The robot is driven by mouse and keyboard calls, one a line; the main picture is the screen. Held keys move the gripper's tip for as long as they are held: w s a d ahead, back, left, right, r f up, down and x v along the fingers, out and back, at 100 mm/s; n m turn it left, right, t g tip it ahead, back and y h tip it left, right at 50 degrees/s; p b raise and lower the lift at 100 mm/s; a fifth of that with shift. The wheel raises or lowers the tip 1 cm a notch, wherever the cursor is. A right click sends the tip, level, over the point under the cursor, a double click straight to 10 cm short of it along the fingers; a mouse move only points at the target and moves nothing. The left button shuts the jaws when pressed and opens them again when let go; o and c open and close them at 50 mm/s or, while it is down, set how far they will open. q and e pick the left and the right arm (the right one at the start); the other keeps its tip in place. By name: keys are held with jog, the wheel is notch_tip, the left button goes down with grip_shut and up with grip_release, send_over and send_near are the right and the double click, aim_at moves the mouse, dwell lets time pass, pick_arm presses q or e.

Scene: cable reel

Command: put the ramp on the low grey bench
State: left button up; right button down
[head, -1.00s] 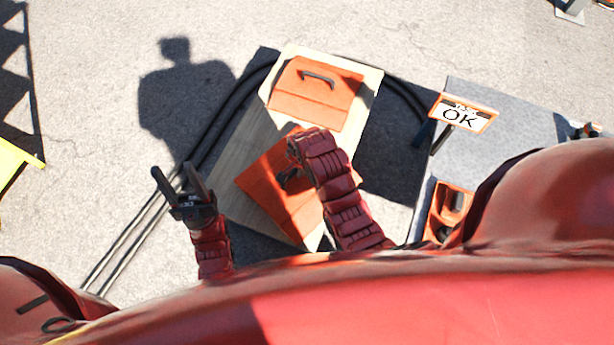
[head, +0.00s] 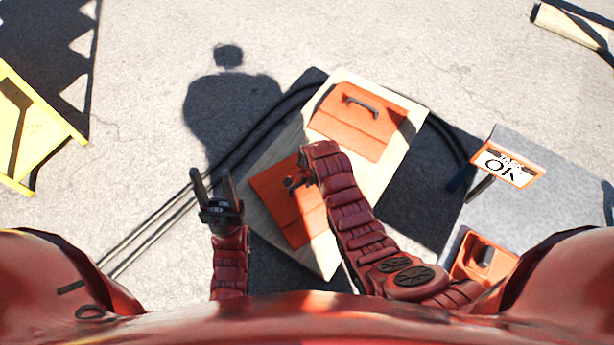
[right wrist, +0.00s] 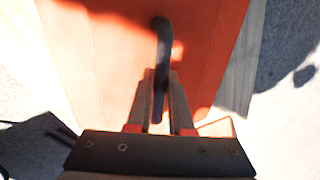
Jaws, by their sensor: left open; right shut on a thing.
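An orange ramp (head: 287,207) with a dark handle is at the near end of a pale wooden board. My right gripper (head: 300,182) is over it. In the right wrist view my right gripper (right wrist: 160,115) is shut on the dark handle (right wrist: 163,45), with the orange face beneath. I cannot tell whether this ramp touches the board. A second orange ramp (head: 352,125) with a handle rests at the board's far end. My left gripper (head: 213,190) is open and empty, left of the board. The low grey bench (head: 550,205) appears at the right.
Dark cables (head: 160,222) run at the left. A yellow frame (head: 35,130) is far left.

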jog(key=shift+w, duration=0.1)
jog(key=c, duration=0.8)
grip_release()
